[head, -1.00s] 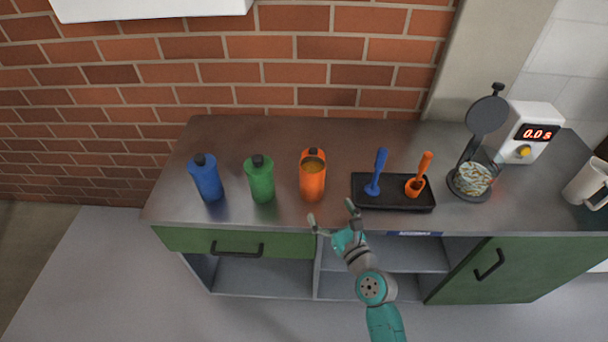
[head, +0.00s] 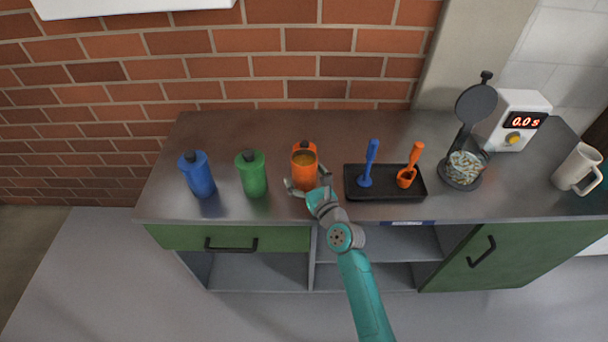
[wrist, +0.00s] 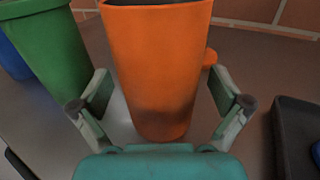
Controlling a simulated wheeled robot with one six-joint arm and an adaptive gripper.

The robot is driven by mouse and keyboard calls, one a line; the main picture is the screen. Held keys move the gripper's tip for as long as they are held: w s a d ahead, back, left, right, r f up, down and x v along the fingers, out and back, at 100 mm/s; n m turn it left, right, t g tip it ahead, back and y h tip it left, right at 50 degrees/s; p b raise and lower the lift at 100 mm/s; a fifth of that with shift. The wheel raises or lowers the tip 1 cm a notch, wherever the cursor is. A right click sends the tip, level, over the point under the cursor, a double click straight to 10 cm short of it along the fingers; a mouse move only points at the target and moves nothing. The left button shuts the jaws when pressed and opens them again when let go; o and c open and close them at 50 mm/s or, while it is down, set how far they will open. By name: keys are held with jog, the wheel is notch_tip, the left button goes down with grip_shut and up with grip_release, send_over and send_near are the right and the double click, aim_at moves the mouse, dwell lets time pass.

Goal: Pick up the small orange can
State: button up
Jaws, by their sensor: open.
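My gripper (head: 307,183) is open at the front of the can, with one finger on each side. In the wrist view my gripper (wrist: 160,88) has its fingertips close beside the can's walls, and I cannot tell whether they touch. The palm is apart from the can.
A green bottle (head: 252,174) and a blue bottle (head: 197,175) stand to the left. A black tray (head: 410,190) with a blue scoop (head: 369,165) and an orange scoop (head: 410,166) lies close on the right.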

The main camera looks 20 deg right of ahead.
jog(key=shift+w, duration=0.25)
jog(key=c, duration=1.6)
jog(key=shift+c, duration=0.2)
jog(key=shift+r, duration=0.2)
notch_tip(320, 180, up, 10)
